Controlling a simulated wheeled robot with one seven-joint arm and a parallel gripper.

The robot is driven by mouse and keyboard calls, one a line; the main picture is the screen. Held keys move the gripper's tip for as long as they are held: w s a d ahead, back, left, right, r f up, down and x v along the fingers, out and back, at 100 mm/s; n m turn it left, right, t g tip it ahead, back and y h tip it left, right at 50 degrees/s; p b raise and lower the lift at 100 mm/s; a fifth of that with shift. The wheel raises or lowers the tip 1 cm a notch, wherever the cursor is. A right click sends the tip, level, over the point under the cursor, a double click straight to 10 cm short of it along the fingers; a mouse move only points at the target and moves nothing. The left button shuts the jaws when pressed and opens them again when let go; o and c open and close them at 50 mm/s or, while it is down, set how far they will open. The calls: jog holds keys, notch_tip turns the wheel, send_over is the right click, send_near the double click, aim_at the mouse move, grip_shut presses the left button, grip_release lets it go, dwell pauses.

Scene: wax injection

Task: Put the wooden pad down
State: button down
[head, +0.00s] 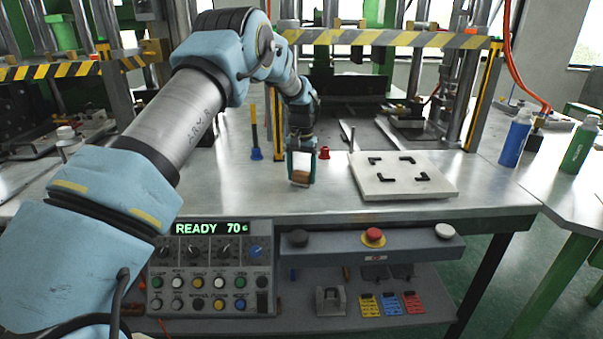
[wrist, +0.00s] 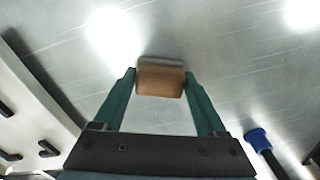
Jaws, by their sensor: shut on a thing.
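The wooden pad (wrist: 160,80) is a small brown block between the two green fingers of my gripper (wrist: 160,84) in the wrist view. In the head view the pad (head: 300,177) shows at the lower end of my gripper (head: 300,174), over the grey metal worktop (head: 335,200). My gripper is shut on the pad. I cannot tell whether the pad touches the worktop.
A white board with black corner marks (head: 403,175) lies to the right of my gripper. A blue-based tool (head: 256,153) stands to the left, and a small red piece (head: 325,153) is just behind. Blue (head: 515,138) and green (head: 578,146) bottles stand far right.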

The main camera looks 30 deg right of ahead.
aim_at(302, 173)
jog(key=shift+f, duration=0.15)
grip_release()
notch_tip(302, 173, up, 12)
jog(key=b, duration=0.2)
dwell(0.4)
